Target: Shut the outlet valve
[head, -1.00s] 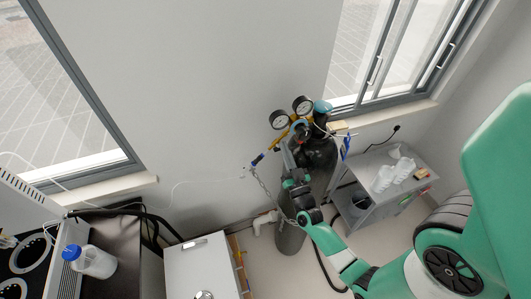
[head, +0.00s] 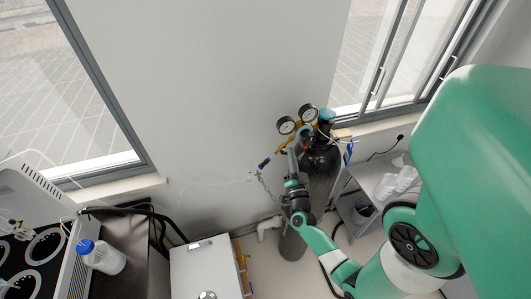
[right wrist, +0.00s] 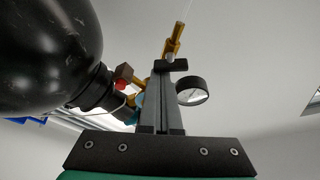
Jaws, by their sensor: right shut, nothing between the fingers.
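The gas cylinder (head: 319,175) is dark and stands upright against the wall, with two round gauges (head: 286,126) and yellow-brass regulator fittings at its top. In the right wrist view a brass outlet fitting (right wrist: 174,42), a gauge (right wrist: 192,91) and a red-ended fitting (right wrist: 123,84) show around the fingers. My right gripper (head: 291,150) is shut and empty, its fingers just below the gauges; it also shows in the wrist view (right wrist: 165,72). I cannot tell whether it touches the outlet valve. My left gripper is out of view.
A white cabinet (head: 205,268) and a blue-capped bottle (head: 103,257) are at lower left. The wall behind is bare.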

